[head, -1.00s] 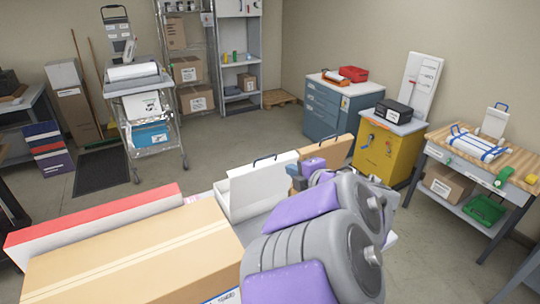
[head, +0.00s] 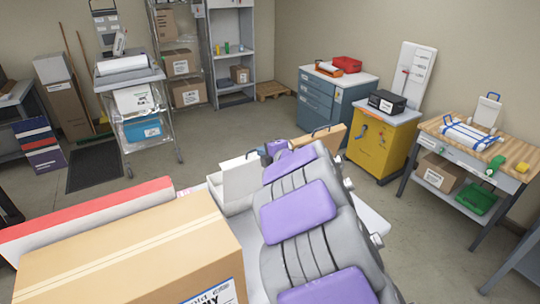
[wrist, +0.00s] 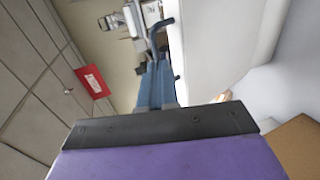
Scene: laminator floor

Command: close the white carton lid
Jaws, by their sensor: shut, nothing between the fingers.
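The white carton (head: 233,206) stands on the light bench among other boxes, partly behind my arm. Its white lid (head: 240,178) stands up, open, with a dark handle on its top edge. My gripper (head: 274,148) is just right of the lid's upper edge, largely covered by my arm. In the wrist view my blue fingers (wrist: 153,88) are together and empty. A white panel (wrist: 215,50), apparently the lid, runs close along their right side, with a dark handle near the fingertips. I cannot tell whether they touch.
A brown cardboard box (head: 120,245) and a red-topped white box (head: 85,218) fill the bench's left front. A brown panel with a handle (head: 320,140) stands behind my arm. Open floor separates the bench from the yellow cabinet (head: 378,148) and wooden-topped table (head: 470,140).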

